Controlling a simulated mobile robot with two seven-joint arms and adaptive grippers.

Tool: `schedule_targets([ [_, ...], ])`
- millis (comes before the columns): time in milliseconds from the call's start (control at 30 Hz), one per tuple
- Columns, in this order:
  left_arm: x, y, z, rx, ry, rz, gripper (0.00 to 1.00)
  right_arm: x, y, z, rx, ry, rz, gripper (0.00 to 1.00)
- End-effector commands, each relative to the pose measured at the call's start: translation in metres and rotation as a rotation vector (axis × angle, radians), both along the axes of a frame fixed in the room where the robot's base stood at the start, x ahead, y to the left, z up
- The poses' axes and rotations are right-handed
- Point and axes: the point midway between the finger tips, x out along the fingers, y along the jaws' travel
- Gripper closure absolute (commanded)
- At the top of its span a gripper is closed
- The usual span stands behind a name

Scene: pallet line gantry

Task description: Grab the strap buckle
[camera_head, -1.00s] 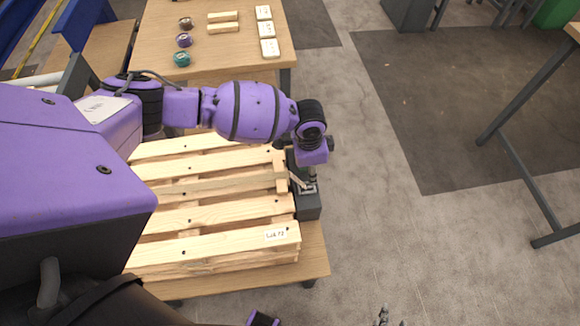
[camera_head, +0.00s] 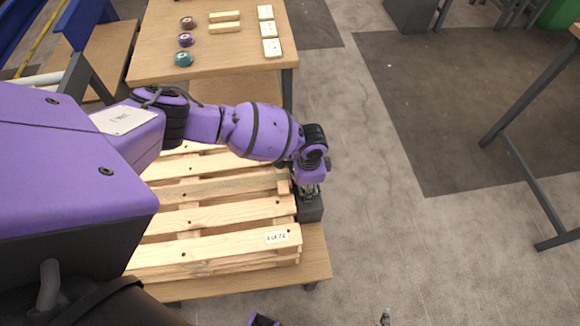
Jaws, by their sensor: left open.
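The wooden pallet (camera_head: 220,217) lies on a low wooden stand, with a white label (camera_head: 276,237) on its near right board. A dark block (camera_head: 311,211) stands at the pallet's right edge. My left arm reaches across the pallet from the left. My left gripper (camera_head: 309,191) is open and points down just over the dark block. The strap buckle cannot be made out separately now; the gripper covers the spot at the block's top. A small grey tip of my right gripper (camera_head: 385,317) shows at the bottom edge, too little to tell its state.
A wooden table (camera_head: 150,66) at the back holds small brown, purple and teal rolls (camera_head: 183,58), two wooden bars (camera_head: 225,28) and several white cards (camera_head: 271,48). Another table with dark legs (camera_head: 522,180) stands at right. The floor between is clear.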

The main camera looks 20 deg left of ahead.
Motion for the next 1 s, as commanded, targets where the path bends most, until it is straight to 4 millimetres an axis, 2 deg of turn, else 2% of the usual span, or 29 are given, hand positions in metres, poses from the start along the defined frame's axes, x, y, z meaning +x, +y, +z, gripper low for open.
schedule_targets([
  [100, 0.003, -0.001, 0.003, -0.001, -0.006, -0.001, 0.59, 0.001, 0.001, 0.001, 0.002, -0.003, -0.002, 0.64],
  [367, 0.003, -0.001, 0.003, -0.001, -0.006, -0.001, 0.93, 0.001, 0.000, 0.001, 0.000, -0.003, 0.000, 0.64],
  [633, 0.003, -0.001, 0.004, -0.002, -0.006, -0.001, 0.94, 0.001, -0.001, 0.001, -0.003, -0.002, 0.004, 0.64],
  [767, 0.004, -0.002, 0.011, -0.004, -0.007, -0.001, 0.94, 0.001, -0.002, 0.002, -0.004, -0.003, 0.005, 0.64],
  [933, 0.004, -0.001, 0.036, -0.003, -0.009, -0.002, 0.94, 0.002, -0.002, 0.003, -0.005, -0.003, 0.005, 0.64],
  [1000, -0.005, -0.010, 0.049, -0.004, -0.008, -0.006, 0.94, 0.005, -0.002, 0.008, -0.004, -0.009, 0.005, 0.64],
])
